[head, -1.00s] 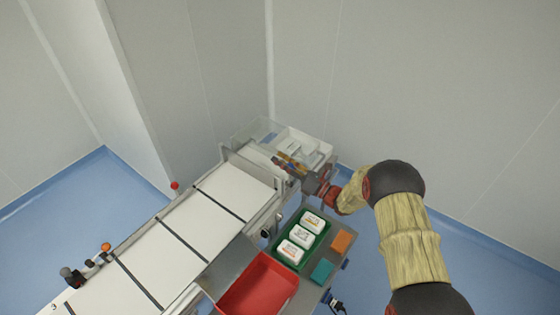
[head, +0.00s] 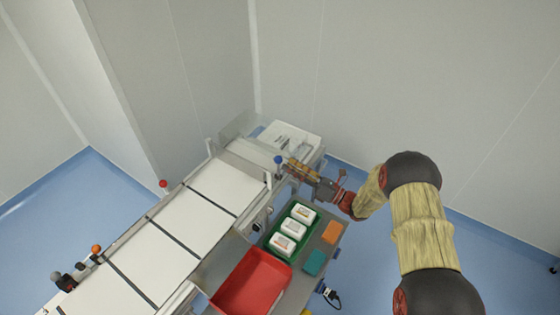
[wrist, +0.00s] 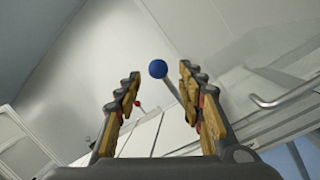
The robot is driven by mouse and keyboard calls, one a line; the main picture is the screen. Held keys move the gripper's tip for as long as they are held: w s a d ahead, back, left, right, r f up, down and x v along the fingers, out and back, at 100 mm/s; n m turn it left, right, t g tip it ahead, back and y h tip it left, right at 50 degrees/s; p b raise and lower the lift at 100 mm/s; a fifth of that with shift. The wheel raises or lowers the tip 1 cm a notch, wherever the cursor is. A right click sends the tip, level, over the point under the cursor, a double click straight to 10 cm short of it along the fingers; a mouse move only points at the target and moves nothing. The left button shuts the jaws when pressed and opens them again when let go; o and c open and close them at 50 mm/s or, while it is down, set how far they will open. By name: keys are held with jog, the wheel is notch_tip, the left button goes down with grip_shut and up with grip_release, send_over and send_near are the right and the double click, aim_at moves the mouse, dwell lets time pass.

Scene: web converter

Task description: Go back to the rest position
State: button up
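My gripper (head: 292,166) is at the far right end of the conveyor in the head view, beside a lever with a blue ball knob (head: 278,159). In the wrist view my gripper (wrist: 160,90) has its two fingers spread wide, with nothing held between them. The blue knob (wrist: 157,69) shows in the gap between the fingers, apart from both. How far it lies beyond the fingertips I cannot tell.
The white conveyor (head: 190,225) runs to lower left, with a red knob (head: 163,183) and an orange knob (head: 96,249). A green tray (head: 270,246) with white packs, a red tray (head: 215,299), an orange block (head: 331,232) and a teal block (head: 314,262) lie alongside. A white bin (head: 315,137) stands behind.

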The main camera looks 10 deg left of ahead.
jog(key=shift+v, duration=1)
